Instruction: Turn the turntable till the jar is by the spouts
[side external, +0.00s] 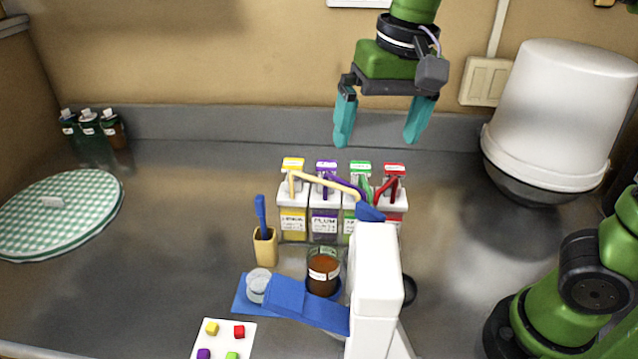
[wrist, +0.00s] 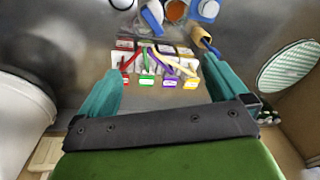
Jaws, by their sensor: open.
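A jar of brown liquid (side external: 323,274) with a white label stands in front of the row of buckets; it also shows at the top of the wrist view (wrist: 175,10). The buckets' spouts are yellow (side external: 322,181), purple, green and red, above labelled bodies. No turntable is clearly identifiable; a dark round edge (side external: 409,290) shows right of the white upright block, which hides what lies behind it. My gripper (side external: 377,139) is open and empty, above and behind the buckets. In the wrist view its fingers (wrist: 163,72) appear either side of them, apart from everything.
A white upright block (side external: 376,270) and blue piece (side external: 300,303) crowd the front. A tan holder (side external: 265,247) stands left of the buckets. A green checked disc (side external: 60,212) and small bottles (side external: 90,125) are left. A white tub (side external: 560,115) stands right. Counter between disc and holder is clear.

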